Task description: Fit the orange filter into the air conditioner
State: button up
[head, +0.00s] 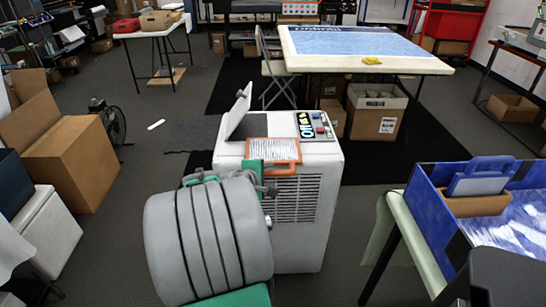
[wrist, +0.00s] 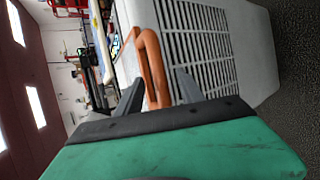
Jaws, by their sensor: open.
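The white air conditioner (head: 318,174) stands on the floor ahead of my arm, with a grey flap (head: 238,115) raised on its top. The orange filter (head: 273,151), a framed pale mesh with a loop handle, is at the top front edge of the unit. I cannot tell how deep it sits. My gripper (head: 266,190) is at the front of the unit, partly hidden by my arm. In the wrist view my gripper (wrist: 158,92) is open, and the orange handle (wrist: 153,68) reaches between its two grey fingers. I cannot tell if they touch it.
A control panel (head: 314,126) is on the unit's top right, and a vent grille (head: 297,200) is on its front. A blue-sided table (head: 428,225) stands close on the right. Cardboard boxes (head: 75,155) are at left. A white table (head: 365,62) stands behind.

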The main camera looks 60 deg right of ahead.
jog(key=shift+c, duration=0.3)
grip_shut()
jog(key=shift+r, duration=0.1)
